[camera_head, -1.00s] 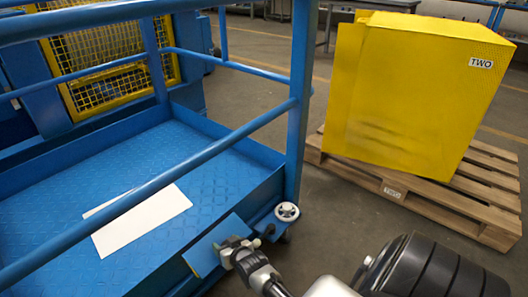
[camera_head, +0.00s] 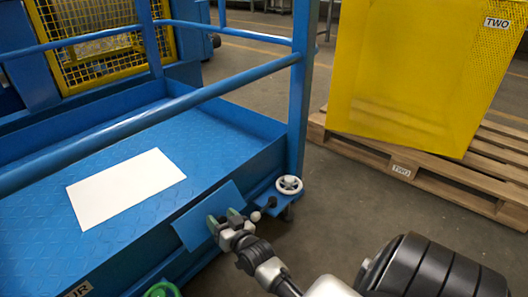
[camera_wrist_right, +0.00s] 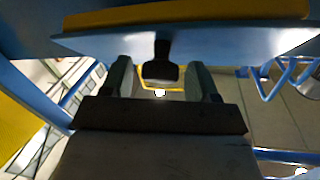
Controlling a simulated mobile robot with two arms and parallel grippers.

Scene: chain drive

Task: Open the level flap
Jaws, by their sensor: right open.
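The flap (camera_head: 205,208) is a blue plate at the front corner of the blue platform, tilted out from its side wall. My right gripper (camera_head: 226,220) is at the flap's lower right edge with its fingers apart. In the right wrist view the flap (camera_wrist_right: 230,40) spans the top, with a yellow strip along it. A dark tab (camera_wrist_right: 161,70) hangs from it between the open fingers of my right gripper (camera_wrist_right: 162,82), with gaps on both sides. What lies behind the flap is hidden. My left gripper is not in view.
A white handwheel (camera_head: 289,185) and a small dark lever (camera_head: 271,203) sit just right of the flap. A green wheel (camera_head: 161,289) is at the bottom. Blue rails (camera_head: 180,107) cross above the platform. A yellow cabinet (camera_head: 405,80) stands on a pallet (camera_head: 430,178).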

